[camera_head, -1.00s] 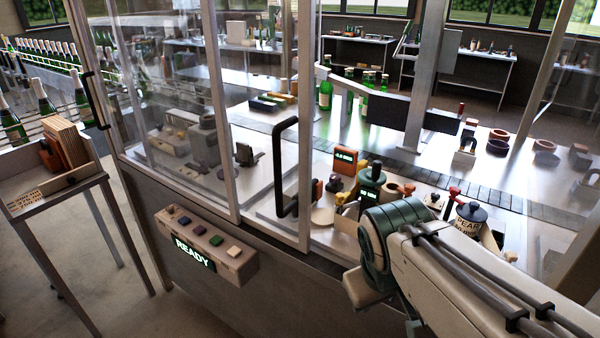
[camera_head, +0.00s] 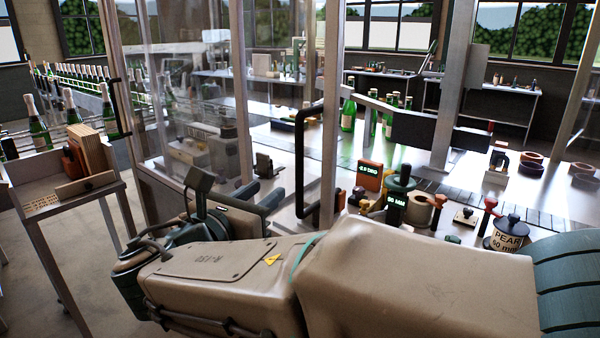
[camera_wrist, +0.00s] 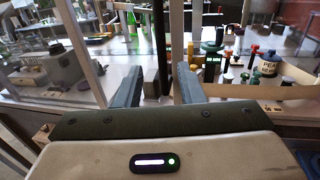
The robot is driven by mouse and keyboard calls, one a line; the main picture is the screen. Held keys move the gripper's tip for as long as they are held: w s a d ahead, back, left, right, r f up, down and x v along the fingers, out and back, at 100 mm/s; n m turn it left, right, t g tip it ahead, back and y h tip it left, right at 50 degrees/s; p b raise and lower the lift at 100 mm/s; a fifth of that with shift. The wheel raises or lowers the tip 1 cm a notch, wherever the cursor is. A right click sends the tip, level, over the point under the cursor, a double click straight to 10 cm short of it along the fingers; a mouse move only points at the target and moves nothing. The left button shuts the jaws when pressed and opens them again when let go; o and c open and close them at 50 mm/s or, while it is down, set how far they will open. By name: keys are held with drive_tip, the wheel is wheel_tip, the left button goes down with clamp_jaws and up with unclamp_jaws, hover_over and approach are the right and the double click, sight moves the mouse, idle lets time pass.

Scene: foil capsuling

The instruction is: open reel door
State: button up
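The glass door has a metal frame and a black C-shaped handle (camera_head: 299,165), which stands upright beside the door post in the head view. The door looks closed. In the wrist view the handle (camera_wrist: 163,50) is a dark vertical bar, lined up between the fingers. My gripper (camera_head: 277,197) is in front of the glass, just left of the handle's lower part. Its two grey fingers also show in the wrist view (camera_wrist: 157,88), spread apart and empty. I cannot tell whether the handle lies within finger reach. My arm hides the lower front of the machine.
Green bottles (camera_head: 348,115) stand behind. A side table with a wooden box (camera_head: 93,150) is at the left.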

sight(298, 167)
drive_tip(key=p+x, duration=0.2)
drive_tip(key=x, duration=1.1)
drive_tip(key=shift+w+d, duration=0.15)
drive_tip(key=shift+w, duration=0.05)
clamp_jaws()
